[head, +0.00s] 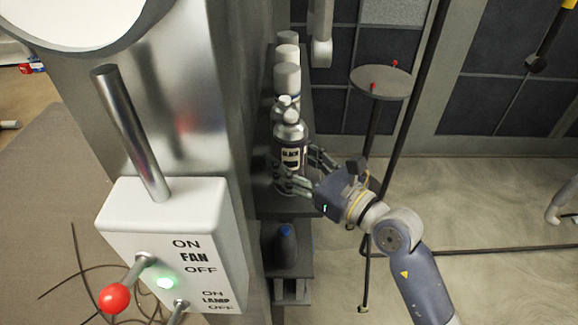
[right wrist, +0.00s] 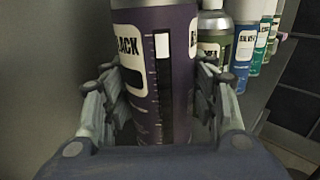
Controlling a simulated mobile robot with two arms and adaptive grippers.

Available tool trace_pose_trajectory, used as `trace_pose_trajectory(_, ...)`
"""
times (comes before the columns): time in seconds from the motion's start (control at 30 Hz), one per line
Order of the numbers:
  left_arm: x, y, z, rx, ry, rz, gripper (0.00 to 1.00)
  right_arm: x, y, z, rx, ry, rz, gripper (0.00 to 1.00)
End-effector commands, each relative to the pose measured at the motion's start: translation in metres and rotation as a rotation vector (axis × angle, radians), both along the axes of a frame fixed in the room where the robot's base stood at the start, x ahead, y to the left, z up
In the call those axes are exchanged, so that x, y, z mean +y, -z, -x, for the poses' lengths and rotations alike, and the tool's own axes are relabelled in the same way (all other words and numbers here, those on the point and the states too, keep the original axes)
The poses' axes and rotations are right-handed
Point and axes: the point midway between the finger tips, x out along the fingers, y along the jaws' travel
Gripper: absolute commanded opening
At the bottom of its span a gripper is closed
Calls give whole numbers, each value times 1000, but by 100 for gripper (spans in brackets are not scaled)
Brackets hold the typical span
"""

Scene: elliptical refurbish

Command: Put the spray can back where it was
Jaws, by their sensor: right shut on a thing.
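The spray can (head: 291,137) is dark purple with a "BLACK" label and a silver top. It is upright at the near end of a row of cans on a narrow dark shelf. My right gripper (head: 303,166) is shut on its lower part, coming from the right. In the right wrist view the spray can (right wrist: 160,70) fills the middle, with a finger on each side. Whether its base touches the shelf is hidden. My left gripper is not in view.
Several other cans (head: 287,78) stand behind it; they also show in the right wrist view (right wrist: 247,40). A metal column with a white switch box (head: 165,235) is close on the left. A blue-capped bottle (head: 286,245) is on a lower shelf. A round stand (head: 381,83) is to the right.

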Motion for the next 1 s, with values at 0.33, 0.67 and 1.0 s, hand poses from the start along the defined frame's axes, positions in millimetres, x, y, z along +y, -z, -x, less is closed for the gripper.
trace_pose_trajectory(0.33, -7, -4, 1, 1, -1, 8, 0, 5, 34, -5, -3, 0, 0, 25)
trace_pose_trajectory(0.67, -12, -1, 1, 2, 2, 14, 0, 5, 37, -5, -3, 0, -3, 25)
trace_pose_trajectory(1.0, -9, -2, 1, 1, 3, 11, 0, 5, 39, -5, 0, 0, 0, 73)
